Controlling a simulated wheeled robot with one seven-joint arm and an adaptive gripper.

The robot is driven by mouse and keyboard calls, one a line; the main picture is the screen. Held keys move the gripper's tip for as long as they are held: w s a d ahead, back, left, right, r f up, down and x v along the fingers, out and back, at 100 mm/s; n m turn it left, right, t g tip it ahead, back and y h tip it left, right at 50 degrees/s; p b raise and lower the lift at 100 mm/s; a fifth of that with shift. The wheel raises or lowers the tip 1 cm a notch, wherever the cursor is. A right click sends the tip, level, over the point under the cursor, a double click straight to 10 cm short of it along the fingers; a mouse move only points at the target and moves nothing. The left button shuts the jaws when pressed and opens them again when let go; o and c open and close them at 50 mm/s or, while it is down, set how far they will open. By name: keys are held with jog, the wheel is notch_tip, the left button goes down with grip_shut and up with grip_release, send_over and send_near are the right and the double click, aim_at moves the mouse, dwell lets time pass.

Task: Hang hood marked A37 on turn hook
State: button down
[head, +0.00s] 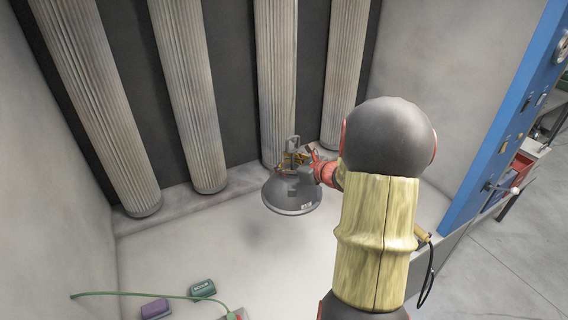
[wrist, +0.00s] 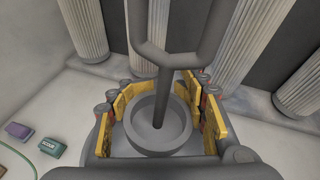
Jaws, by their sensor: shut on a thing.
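A grey dome-shaped hood (head: 290,197) hangs from my gripper (head: 297,161) in the middle of the head view, apparently above the pale floor, with a soft shadow below left. A small white label (head: 306,206) is on its rim, too small to read. In the wrist view the yellow finger pads (wrist: 168,112) sit on both sides of the hood's round collar (wrist: 150,150), shut on it. A grey stem with a bent loop (wrist: 165,50) rises from the collar. I cannot make out a turn hook in either view.
Several ribbed pale columns (head: 188,90) stand along the dark back wall, close behind the hood. A purple block (head: 155,309), a green block (head: 203,289) and a green cord (head: 120,294) lie at lower left. A blue panel (head: 500,130) stands at right.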

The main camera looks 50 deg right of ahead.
jog(key=shift+f, duration=0.2)
jog(key=c, duration=1.5)
grip_release()
jog(key=o, duration=0.7)
jog(key=shift+c, duration=0.2)
jog(key=shift+f, duration=0.1)
jog(key=shift+s, duration=0.1)
notch_tip(320, 180, up, 4)
send_over(308, 187)
jog(key=shift+a, duration=0.15)
